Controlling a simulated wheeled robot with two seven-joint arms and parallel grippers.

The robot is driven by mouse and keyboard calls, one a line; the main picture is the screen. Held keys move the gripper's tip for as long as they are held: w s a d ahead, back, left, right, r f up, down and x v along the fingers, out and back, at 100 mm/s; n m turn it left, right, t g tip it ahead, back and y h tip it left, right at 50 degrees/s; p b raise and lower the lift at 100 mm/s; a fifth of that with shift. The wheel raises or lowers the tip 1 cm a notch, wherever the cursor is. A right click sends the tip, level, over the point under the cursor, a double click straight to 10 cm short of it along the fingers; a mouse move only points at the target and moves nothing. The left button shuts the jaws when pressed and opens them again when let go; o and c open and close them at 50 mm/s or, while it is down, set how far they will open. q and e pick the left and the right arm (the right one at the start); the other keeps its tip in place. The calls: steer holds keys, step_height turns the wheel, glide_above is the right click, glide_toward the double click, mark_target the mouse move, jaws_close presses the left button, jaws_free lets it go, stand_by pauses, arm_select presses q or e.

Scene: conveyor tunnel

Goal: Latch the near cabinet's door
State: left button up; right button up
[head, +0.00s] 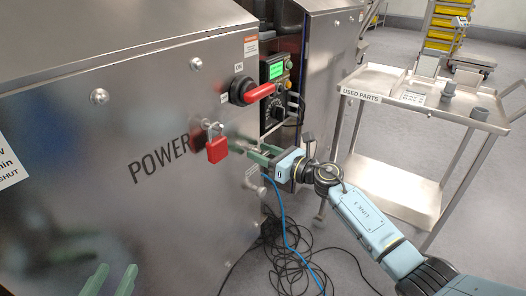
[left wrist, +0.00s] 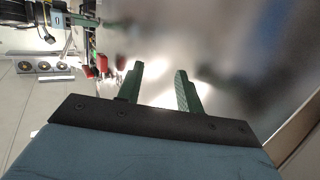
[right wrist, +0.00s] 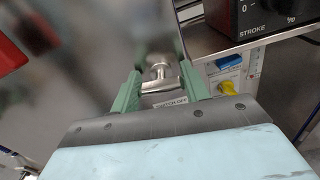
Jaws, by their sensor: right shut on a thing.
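The near cabinet's door (head: 90,130) is a big brushed-steel panel marked POWER, filling the left of the head view. A red rotary switch (head: 250,91) and a red padlock (head: 217,149) are on it. My right gripper (head: 248,149) is at the door's right edge, shut on a silver latch handle (right wrist: 159,72) that shows between its green fingers in the right wrist view. A second silver fitting (head: 253,178) sits just below. My left gripper (head: 110,283) is open and empty, low in front of the door; its spread fingers show in the left wrist view (left wrist: 158,85).
A control box with a green screen (head: 276,70) stands just right of the door edge. A steel cart labelled USED PARTS (head: 385,95) is at the right. Black and blue cables (head: 290,255) lie on the floor below my right arm.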

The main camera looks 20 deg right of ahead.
steer(key=m+p, duration=0.2)
steer(key=m, duration=0.2)
steer(key=shift+d, duration=0.1)
arm_select(q)
steer(key=s+a+f+g+y+p, duration=0.1)
steer(key=s+a+f+g+y, duration=0.15)
steer(key=s+f+g, duration=0.4)
steer(key=s+a+f+g+y+p, duration=0.1)
steer(key=s+a+f+g+p, duration=0.1)
steer(key=s+a+f+g, duration=0.35)
arm_select(e)
steer(key=m, duration=0.5)
steer(key=shift+w, duration=0.1)
steer(key=m+p, duration=0.2)
steer(key=m, duration=0.3)
steer(key=shift+d+f, duration=0.1)
arm_select(q)
step_height(320, 180, down, 10)
steer(key=a+p, duration=0.1)
steer(key=shift+a+r+n+g+y, duration=0.2)
steer(key=shift+r+n+g+y, duration=0.1)
steer(key=shift+g+y, duration=0.15)
arm_select(e)
steer(key=shift+f+m, duration=0.15)
steer(key=shift+m, duration=1.25)
arm_select(q)
steer(key=shift+s+f, duration=0.1)
arm_select(e)
steer(key=o, duration=1)
